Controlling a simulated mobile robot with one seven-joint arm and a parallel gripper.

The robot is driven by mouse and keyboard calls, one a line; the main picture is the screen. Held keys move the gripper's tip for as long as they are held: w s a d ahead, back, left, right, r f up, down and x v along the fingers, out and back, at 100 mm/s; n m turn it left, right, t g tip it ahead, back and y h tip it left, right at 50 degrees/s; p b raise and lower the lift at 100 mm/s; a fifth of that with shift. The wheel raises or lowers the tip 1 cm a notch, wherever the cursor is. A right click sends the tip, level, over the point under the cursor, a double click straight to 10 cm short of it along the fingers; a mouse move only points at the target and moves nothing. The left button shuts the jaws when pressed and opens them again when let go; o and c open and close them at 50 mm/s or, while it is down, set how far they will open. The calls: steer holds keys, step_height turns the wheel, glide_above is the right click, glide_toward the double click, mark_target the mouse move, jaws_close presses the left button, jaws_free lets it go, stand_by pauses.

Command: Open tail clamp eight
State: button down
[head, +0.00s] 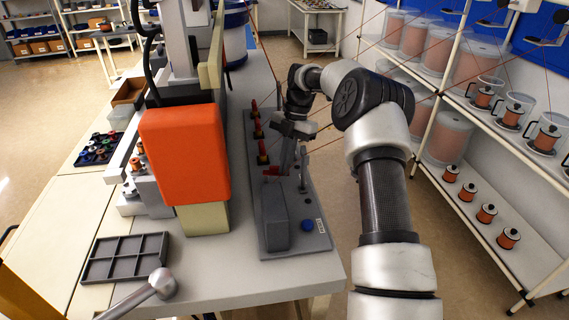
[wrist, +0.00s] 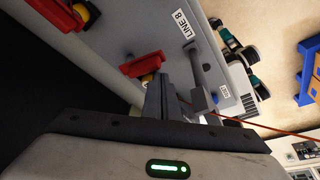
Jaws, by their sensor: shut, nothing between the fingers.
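My gripper (head: 287,160) is above the grey fixture plate (head: 313,240) on the bench, with its fingers pointing down. In the wrist view the fingers (wrist: 163,90) are shut and hold nothing. A "LINE 8" label (wrist: 181,22) is on the plate. Just below it a grey upright part with a rod (wrist: 200,75) stands close beside the fingers; whether they touch I cannot tell. A red and yellow part (wrist: 145,65) lies on the other side of the fingers. Which of these is tail clamp eight is not clear.
Several red and yellow parts (head: 262,157) line the plate's left side. A grey block (head: 274,220) and a blue button (head: 307,225) are at its near end. An orange housing (head: 185,155) stands to the left. A spool rack (head: 437,120) is to the right.

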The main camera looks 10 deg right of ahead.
steer(key=shift+w+d, duration=0.2)
steer(key=shift+w, duration=0.15)
steer(key=shift+w+d+r+p, duration=0.2)
steer(key=shift+w+p, duration=0.05)
steer(key=shift+p, duration=0.05)
stand_by(0.3)
steer(key=shift+s+a, duration=0.1)
